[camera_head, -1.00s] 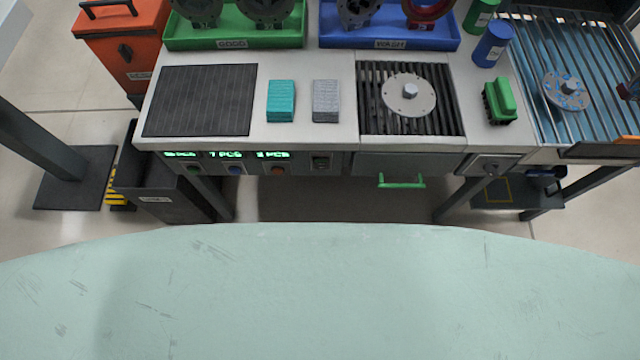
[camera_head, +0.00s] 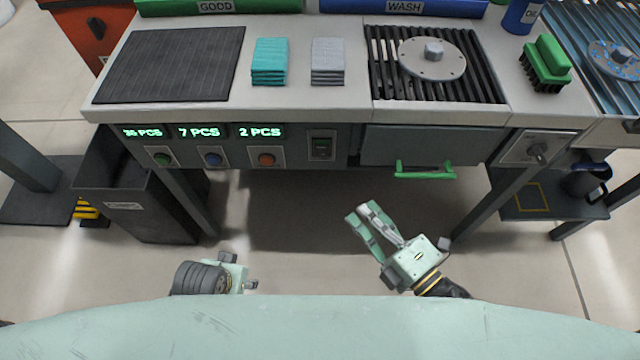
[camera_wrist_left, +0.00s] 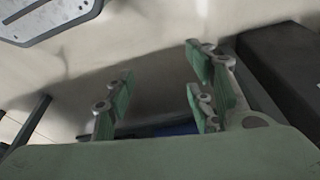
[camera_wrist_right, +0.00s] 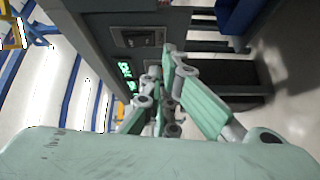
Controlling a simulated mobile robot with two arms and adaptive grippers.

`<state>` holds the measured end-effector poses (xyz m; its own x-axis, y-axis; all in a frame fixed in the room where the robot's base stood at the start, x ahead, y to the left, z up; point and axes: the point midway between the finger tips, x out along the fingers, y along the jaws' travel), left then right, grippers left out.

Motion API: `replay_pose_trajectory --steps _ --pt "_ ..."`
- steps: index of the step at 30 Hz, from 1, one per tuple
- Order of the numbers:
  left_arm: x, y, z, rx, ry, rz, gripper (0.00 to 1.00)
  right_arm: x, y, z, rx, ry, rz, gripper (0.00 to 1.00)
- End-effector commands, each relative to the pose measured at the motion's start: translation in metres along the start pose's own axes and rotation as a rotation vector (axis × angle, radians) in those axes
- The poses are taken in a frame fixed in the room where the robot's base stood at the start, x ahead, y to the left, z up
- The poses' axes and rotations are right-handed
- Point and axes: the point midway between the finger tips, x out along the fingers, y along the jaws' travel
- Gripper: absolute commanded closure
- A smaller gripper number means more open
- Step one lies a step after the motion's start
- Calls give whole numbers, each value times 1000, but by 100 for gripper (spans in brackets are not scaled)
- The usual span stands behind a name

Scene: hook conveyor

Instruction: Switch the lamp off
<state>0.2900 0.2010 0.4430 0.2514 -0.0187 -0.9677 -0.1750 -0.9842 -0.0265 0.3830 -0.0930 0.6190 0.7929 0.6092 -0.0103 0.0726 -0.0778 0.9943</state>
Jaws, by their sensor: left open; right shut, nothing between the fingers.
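A dark rocker switch (camera_head: 321,145) on a pale plate sits in the table's front panel, right of the buttons, in the head view. It also seems to show in the right wrist view (camera_wrist_right: 140,38), above the fingertips. No lamp itself is in view. My right gripper (camera_head: 362,213) is shut and empty, below and to the right of the switch, in front of the table and apart from it. Its fingers point up and left. My left gripper (camera_head: 245,270) is low in front of the table; its fingers stand apart and empty in the left wrist view (camera_wrist_left: 160,100).
Green, blue and orange buttons (camera_head: 213,157) sit under lit counters left of the switch. A drawer with a green handle (camera_head: 425,171) is to the right. A dark bin (camera_head: 140,200) stands at the left. A knob plate (camera_head: 537,149) is further right. Floor below the panel is clear.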

Motion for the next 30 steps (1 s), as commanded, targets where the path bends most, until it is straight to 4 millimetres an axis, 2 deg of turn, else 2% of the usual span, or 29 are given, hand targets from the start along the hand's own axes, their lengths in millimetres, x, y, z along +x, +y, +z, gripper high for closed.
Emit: replay_pose_trajectory --steps 1,4,9,22,26,30 --pt "5 0 0 -1 8 -1 50 0 -1 -8 -49 34 29 100" --pt "-3 -1 -2 -2 16 -3 50 0 14 -24 -131 87 75 100" --pt "-13 -2 -4 -3 20 -4 50 -1 28 -38 -203 132 116 100" --pt "-16 -2 -4 -3 21 -4 50 1 32 -40 -211 137 122 100" --pt "-14 -1 -4 -3 19 -4 50 12 34 -41 -210 136 123 100" --pt "-10 -1 -3 -3 17 -4 50 37 38 -45 -212 138 126 100"
